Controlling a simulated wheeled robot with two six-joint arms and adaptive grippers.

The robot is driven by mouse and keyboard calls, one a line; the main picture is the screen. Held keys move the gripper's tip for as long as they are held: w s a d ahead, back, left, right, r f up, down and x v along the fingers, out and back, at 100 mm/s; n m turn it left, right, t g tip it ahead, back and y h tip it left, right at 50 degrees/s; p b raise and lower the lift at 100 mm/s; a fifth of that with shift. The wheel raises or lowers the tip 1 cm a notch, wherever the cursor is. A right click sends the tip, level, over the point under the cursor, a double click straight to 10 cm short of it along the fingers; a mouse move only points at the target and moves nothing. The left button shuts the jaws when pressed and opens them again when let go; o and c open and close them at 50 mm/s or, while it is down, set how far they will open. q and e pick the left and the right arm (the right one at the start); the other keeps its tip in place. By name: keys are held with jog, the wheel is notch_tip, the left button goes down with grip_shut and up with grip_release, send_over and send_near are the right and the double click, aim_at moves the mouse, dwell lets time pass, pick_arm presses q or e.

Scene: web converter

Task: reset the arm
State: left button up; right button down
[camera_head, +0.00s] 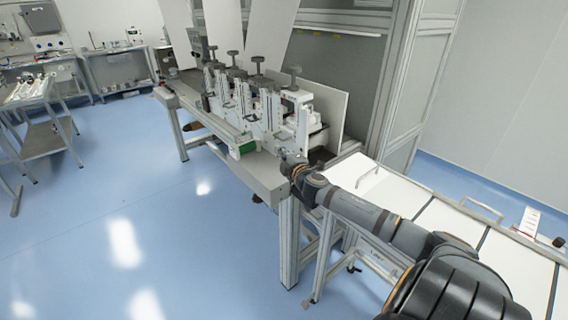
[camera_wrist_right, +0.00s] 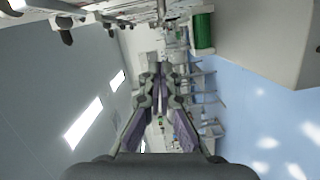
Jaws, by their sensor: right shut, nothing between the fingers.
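My right arm comes in from the lower right in the head view and reaches to the right end of the web converter (camera_head: 262,112). My right gripper (camera_head: 286,160) is at the arm's far end, close to the machine's end; its fingertips are small and hard to make out there. In the right wrist view the right gripper (camera_wrist_right: 159,72) has its fingers together with nothing seen between them. A green roller (camera_wrist_right: 203,32) of the machine shows above and to the right of the fingers; it also shows in the head view (camera_head: 243,148). My left gripper is in neither view.
A white-topped conveyor table (camera_head: 395,195) with metal handles extends right beneath my right arm. A tall framed cabinet (camera_head: 420,75) stands behind the machine. Grey carts (camera_head: 45,140) and a workbench (camera_head: 118,58) stand at the left. The blue floor (camera_head: 130,210) in front is clear.

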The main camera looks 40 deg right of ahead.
jog(key=s+a+f+m+g+h+p, duration=0.1)
jog(key=s+a+f+m+g, duration=0.3)
jog(key=s+f, duration=0.35)
jog(key=s+a+f+m+g+h, duration=0.1)
jog(key=s+a+f+m+g, duration=0.2)
jog(key=s+a+f+m, duration=0.4)
jog(key=s+a+f+g+y, duration=0.3)
jog(key=s+a, duration=0.5)
jog(key=s+a+f+g+y, duration=0.3)
jog(key=s+a, duration=0.4)
jog(key=s, duration=0.1)
notch_tip(320, 180, down, 25)
jog(key=s+d+m+g, duration=0.1)
jog(key=s+d, duration=0.1)
jog(key=d, duration=0.1)
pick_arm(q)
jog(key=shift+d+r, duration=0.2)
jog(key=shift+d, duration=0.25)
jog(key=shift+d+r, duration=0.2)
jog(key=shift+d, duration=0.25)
pick_arm(e)
jog(key=s+d+f+g, duration=0.1)
jog(key=s+f, duration=1.5)
jog(key=s, duration=0.2)
jog(key=shift+s+f+g, duration=0.25)
jog(key=shift+g, duration=0.05)
